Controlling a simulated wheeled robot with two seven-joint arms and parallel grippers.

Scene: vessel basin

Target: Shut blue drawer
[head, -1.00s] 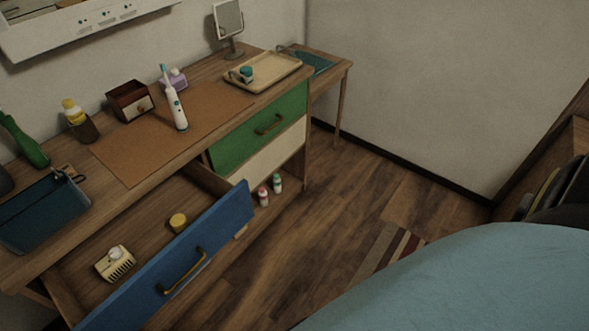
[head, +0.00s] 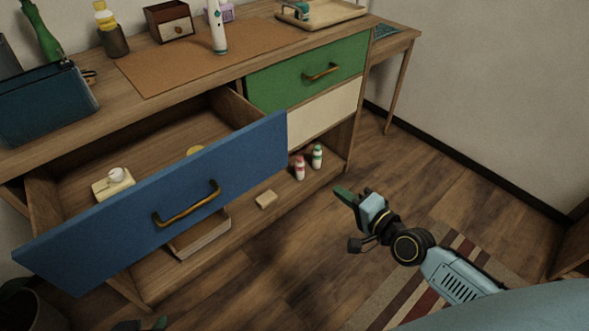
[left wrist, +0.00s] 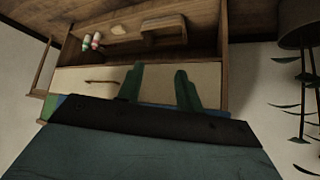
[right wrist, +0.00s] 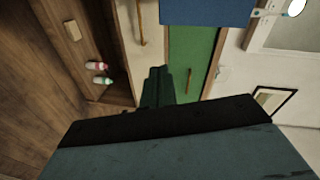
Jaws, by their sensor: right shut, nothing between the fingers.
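The blue drawer (head: 235,165) is pulled well out of the wooden desk in the head view, with its brass handle (head: 187,204) on the front. A cream object (head: 113,184) and a mostly hidden yellow item (head: 195,151) lie inside it. Its blue front also shows at the top of the right wrist view (right wrist: 205,12). My right gripper (head: 344,194) is shut and empty, to the right of the drawer and apart from it; its fingers are together in the right wrist view (right wrist: 157,88). My left gripper (head: 142,325) barely shows at the bottom edge; its fingers are apart in the left wrist view (left wrist: 158,88).
Two small bottles (head: 308,162) and a shallow wooden box (head: 200,238) are on the low shelf. A striped rug (head: 420,290) lies on the floor at right. Floor before the desk is clear.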

